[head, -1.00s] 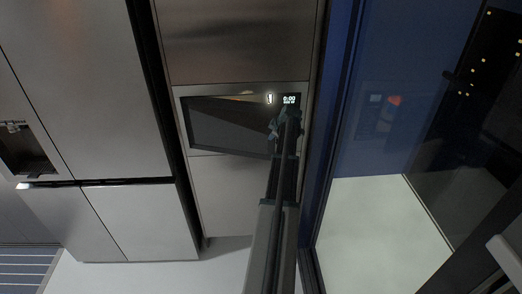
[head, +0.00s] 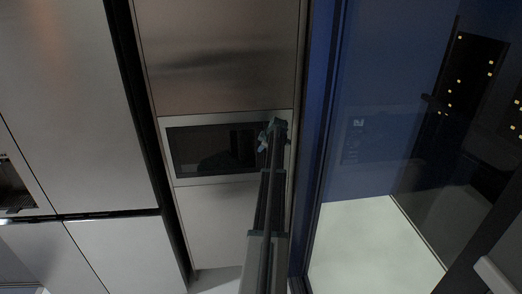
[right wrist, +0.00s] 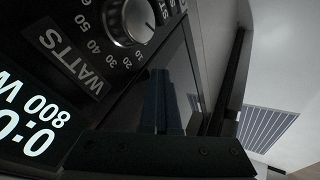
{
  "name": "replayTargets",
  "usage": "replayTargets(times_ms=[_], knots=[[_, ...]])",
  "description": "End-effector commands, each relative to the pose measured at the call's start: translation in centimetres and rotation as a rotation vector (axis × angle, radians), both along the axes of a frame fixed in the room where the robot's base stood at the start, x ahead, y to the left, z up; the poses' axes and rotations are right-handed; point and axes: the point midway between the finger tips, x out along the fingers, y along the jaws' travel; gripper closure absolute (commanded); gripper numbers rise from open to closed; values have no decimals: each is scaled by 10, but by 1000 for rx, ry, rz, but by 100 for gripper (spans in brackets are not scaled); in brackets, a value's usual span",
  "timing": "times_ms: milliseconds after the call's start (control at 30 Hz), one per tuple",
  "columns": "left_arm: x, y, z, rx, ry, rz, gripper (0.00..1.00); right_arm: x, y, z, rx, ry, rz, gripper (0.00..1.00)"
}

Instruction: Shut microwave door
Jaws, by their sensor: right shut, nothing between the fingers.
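The microwave (head: 185,182) is built into the steel cabinet front in the head view. Its dark glass door (head: 195,150) looks flush with the frame, though a small gap cannot be ruled out. My right gripper (head: 272,128) is shut and empty in front of the microwave's right side, hiding its display in the head view. Whether it touches the door cannot be told. In the right wrist view the display (right wrist: 25,120) and the watts dial (right wrist: 128,22) are very close, with the dark door (right wrist: 183,65) beside them. My left gripper is not in view.
A steel fridge (head: 60,110) stands to the left, past a dark gap. A steel panel (head: 215,50) is above the microwave. A blue framed glass pane (head: 318,150) stands close on the right.

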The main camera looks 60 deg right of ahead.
Motion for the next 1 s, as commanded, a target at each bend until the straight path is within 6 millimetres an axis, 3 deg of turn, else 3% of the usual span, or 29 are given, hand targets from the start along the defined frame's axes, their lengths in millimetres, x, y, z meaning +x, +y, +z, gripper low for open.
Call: replayTargets(times_ms=[467,1000], knots=[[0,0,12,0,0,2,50,-6,5,12,0,0,-1,100],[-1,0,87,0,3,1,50,-50,36,87,0,1,-1,100]])
